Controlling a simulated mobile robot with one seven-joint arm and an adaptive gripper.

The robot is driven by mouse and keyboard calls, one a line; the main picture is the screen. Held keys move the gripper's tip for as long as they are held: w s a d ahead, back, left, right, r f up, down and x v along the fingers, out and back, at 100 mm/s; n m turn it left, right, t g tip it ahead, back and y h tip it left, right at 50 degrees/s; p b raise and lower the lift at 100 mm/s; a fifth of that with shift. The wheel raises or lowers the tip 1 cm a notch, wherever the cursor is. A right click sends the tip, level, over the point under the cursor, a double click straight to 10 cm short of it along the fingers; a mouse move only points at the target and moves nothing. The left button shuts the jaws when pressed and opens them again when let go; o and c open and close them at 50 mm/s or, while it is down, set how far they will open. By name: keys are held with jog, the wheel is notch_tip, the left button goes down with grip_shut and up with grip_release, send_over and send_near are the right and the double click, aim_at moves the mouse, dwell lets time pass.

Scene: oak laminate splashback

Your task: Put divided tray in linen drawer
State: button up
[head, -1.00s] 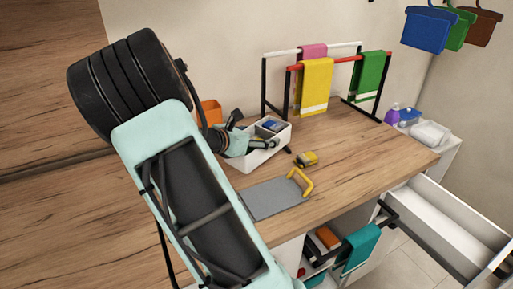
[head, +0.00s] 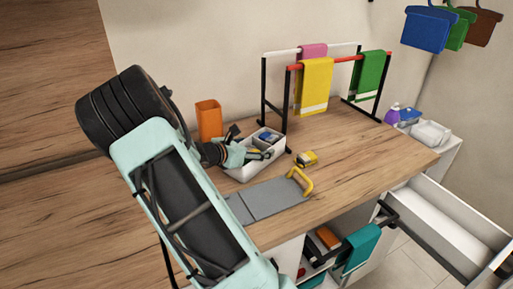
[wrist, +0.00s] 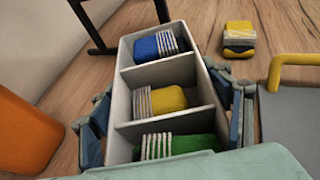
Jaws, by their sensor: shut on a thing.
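The divided tray (head: 247,172) is a white box with three compartments on or just above the wooden counter. In the wrist view, the divided tray (wrist: 190,70) holds a blue, a yellow and a green piece, each with a pale striped part. My gripper (wrist: 168,122) has one finger on each long side of it and is shut on it; it also shows in the head view (head: 236,155). I cannot tell whether the tray's underside touches the counter. At the right, an open white drawer (head: 445,222) looks empty.
An orange cup (head: 208,119) stands behind the tray. A grey board with a yellow handle (head: 303,181) and a small yellow block (head: 306,158) lie to its right. A towel rack (head: 287,100) stands behind. A teal cloth (head: 361,246) hangs at the lower drawer.

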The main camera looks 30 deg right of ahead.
jog(key=o, duration=1.3)
